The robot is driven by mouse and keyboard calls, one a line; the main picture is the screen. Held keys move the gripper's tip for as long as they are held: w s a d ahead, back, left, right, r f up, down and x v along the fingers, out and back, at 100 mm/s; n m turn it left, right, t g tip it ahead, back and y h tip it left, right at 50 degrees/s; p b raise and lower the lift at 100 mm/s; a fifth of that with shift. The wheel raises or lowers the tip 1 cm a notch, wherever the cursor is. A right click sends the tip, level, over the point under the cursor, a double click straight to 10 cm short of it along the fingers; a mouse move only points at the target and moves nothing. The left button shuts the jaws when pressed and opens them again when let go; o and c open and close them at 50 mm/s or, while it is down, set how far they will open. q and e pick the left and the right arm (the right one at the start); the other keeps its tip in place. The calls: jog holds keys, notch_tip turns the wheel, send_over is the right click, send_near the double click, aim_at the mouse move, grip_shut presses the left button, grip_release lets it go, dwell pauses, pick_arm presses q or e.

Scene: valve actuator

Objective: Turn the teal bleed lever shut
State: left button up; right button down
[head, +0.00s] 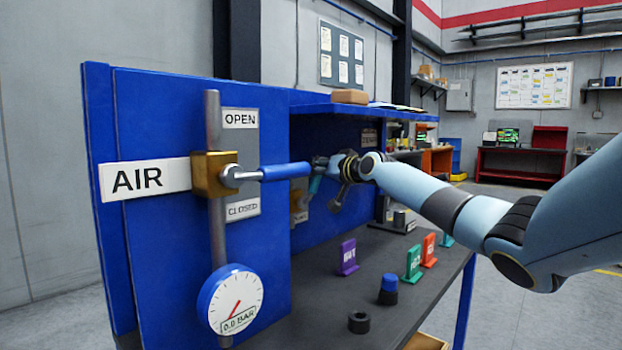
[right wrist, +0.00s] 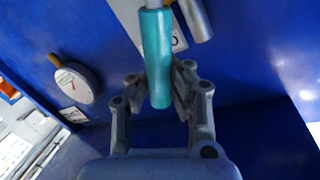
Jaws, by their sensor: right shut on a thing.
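The teal bleed lever (right wrist: 156,58) fills the upper middle of the right wrist view, and its free end lies between my fingers. In the head view only a small teal part (head: 315,184) shows beside the gripper; its pivot is hidden. My right gripper (right wrist: 163,92) is shut on the lever near its free end. In the head view this gripper (head: 322,166) is partly hidden behind the tip of the blue lever. My left gripper is not in view.
The blue AIR lever (head: 285,172) sticks out horizontally beside OPEN and CLOSED labels, close to my right gripper. A gauge (head: 236,300) is below it. Purple (head: 348,257), green (head: 412,264) and orange (head: 429,250) tags stand on the dark bench (head: 320,325). Another gauge (right wrist: 76,84) shows in the wrist view.

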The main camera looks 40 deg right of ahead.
pick_arm(q)
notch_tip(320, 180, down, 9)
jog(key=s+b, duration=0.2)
jog(key=b, duration=0.6)
pick_arm(e)
jog(key=d+f+m+g+y, duration=0.1)
jog(key=d+f+m+y, duration=0.2)
jog(key=f+m, duration=0.6)
jog(key=shift+d+f+m+g+y, duration=0.35)
jog(key=shift+d+m, duration=0.25)
jog(key=shift+d, duration=0.45)
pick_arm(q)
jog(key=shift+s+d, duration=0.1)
pick_arm(e)
jog(key=shift+w, duration=0.1)
jog(key=c, duration=1.2)
grip_release()
jog(key=shift+s+d+r, duration=0.2)
jog(key=shift+s+r, duration=0.15)
jog(key=shift+s, duration=0.05)
jog(key=shift+o, duration=0.2)
jog(key=shift+w+a, duration=0.1)
jog(key=shift+w, duration=0.05)
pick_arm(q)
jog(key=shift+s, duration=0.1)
pick_arm(e)
jog(key=shift+r, duration=0.15)
